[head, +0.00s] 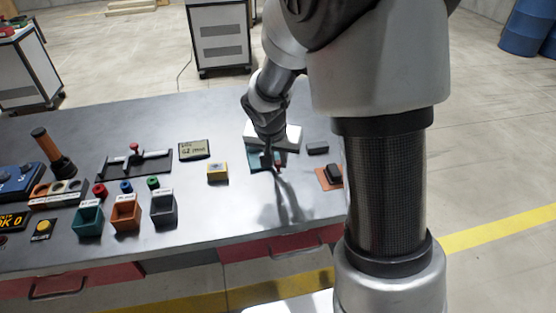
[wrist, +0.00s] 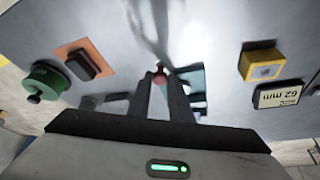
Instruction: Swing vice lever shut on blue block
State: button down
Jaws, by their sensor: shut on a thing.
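My gripper (head: 277,163) is low over the right part of the bench, above a teal plate (head: 256,161). In the wrist view its two fingers (wrist: 161,80) close on a small red knob (wrist: 160,73), which I take to be the end of the vice lever. The teal surface (wrist: 197,80) shows just right of the fingers there. The lever's arm and the vice jaws are mostly hidden by my gripper. I cannot pick out the blue block for certain or tell how it sits in the vice.
An orange pad with a dark block (head: 334,172) lies to the right. A yellow box (head: 217,172) and a display (head: 194,150) stand to the left. Farther left are open bins (head: 163,209) and a lever fixture (head: 136,165). The bench front before my gripper is clear.

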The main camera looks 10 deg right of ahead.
jog(key=shift+a+f+b, duration=0.25)
jog(key=shift+f+b, duration=0.05)
jog(key=shift+b, duration=0.2)
jog(key=shift+s+r+m, duration=0.1)
jog(key=shift+r+m, duration=0.15)
jog(key=shift+m, duration=0.05)
jog(key=c, duration=1.6)
grip_release()
jog(key=shift+a, duration=0.1)
jog(key=shift+c, duration=0.2)
jog(key=shift+r, duration=0.1)
jog(key=p+v, duration=0.3)
jog(key=v, duration=1.4)
jog(key=shift+a, duration=0.15)
jog(key=shift+r, duration=0.1)
